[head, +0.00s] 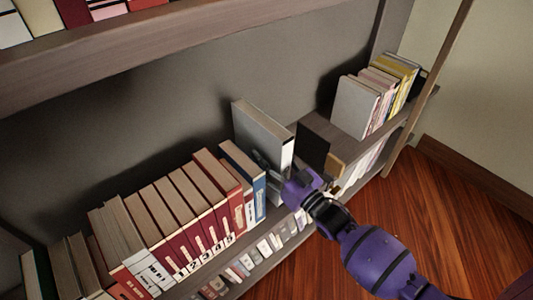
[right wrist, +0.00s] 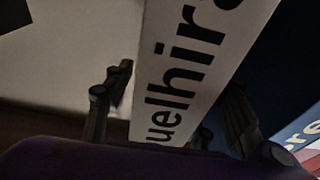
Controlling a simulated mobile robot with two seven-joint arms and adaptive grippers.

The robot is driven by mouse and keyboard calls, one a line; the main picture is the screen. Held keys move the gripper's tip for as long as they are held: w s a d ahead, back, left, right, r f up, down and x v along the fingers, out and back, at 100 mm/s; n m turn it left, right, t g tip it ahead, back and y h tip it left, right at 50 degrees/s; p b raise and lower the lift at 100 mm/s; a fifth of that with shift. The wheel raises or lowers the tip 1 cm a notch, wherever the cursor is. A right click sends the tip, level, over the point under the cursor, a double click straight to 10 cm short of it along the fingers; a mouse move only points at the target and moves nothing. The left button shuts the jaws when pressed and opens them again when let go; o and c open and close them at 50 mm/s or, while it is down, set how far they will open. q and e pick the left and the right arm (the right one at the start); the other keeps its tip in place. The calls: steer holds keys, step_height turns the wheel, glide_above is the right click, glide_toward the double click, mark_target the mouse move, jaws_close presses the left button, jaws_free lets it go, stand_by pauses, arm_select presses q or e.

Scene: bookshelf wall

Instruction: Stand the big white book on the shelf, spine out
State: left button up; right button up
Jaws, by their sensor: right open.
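The big white book (head: 287,152) stands upright on the shelf (head: 262,262), with its grey cover side to the left and its white spine facing out. In the right wrist view, the white spine (right wrist: 185,65) carries large dark letters. My right gripper (head: 272,172) is at the lower part of the spine. In the right wrist view its two dark fingers stand open, one on each side of the spine; whether they touch the book I cannot tell. The book's lower end is partly hidden by the gripper. My left gripper is not in view.
A blue-spined book (head: 258,195) and several red books (head: 215,200) stand left of the white book. A dark bookend-like block (head: 312,148) stands close on its right. More books (head: 365,100) stand at the far right. A lower row of books (head: 270,243) shows below.

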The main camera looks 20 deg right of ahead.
steer(key=v, duration=1)
steer(key=shift+s+d+r, duration=0.15)
steer(key=shift+s, duration=0.15)
